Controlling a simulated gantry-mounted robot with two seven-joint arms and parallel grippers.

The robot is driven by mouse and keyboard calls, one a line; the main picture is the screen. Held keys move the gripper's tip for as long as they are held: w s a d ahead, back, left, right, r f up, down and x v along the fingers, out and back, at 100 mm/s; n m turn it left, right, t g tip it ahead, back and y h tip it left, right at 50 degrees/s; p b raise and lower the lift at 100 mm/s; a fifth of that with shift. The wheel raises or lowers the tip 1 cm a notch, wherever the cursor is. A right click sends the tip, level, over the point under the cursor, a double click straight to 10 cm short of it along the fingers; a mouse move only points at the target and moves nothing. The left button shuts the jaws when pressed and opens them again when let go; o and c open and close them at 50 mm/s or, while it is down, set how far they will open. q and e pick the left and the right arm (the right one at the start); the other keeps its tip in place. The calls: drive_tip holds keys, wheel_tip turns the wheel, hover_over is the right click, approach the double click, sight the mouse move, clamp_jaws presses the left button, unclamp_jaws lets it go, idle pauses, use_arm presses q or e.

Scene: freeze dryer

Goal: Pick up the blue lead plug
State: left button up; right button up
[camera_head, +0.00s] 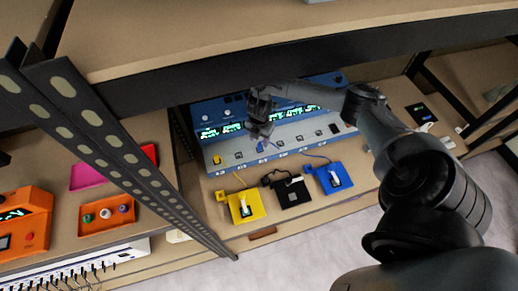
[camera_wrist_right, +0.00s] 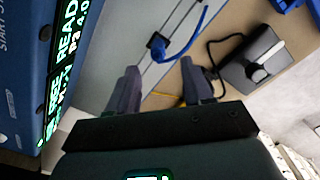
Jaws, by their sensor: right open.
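The blue lead plug (camera_head: 262,146) is at the sloped front panel of the blue and grey control unit (camera_head: 320,92), by one of its sockets. In the right wrist view its blue lead (camera_wrist_right: 193,38) curves to a dark socket (camera_wrist_right: 157,43) just beyond my fingertips; I cannot tell how far the plug is seated. My right gripper (camera_head: 259,132) is above the panel, close to the plug. In the wrist view the right gripper (camera_wrist_right: 159,85) has its two fingers apart, with nothing between them. My left gripper is not in view.
A yellow box (camera_head: 241,211), a black box (camera_head: 288,199) and a blue box (camera_head: 337,186) with leads stand in front of the unit. The black box (camera_wrist_right: 240,72) shows in the wrist view. A slotted metal upright (camera_head: 130,165) stands left. A shelf edge (camera_head: 250,55) runs above.

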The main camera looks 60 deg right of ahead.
sight(260, 145)
drive_tip(key=shift+w+d+f+b, duration=0.1)
drive_tip(key=shift+d+f+b, duration=0.05)
drive_tip(key=shift+f, duration=1.3)
drive_tip(key=shift+d+f+b, duration=0.15)
drive_tip(key=shift+f, duration=1.25)
clamp_jaws()
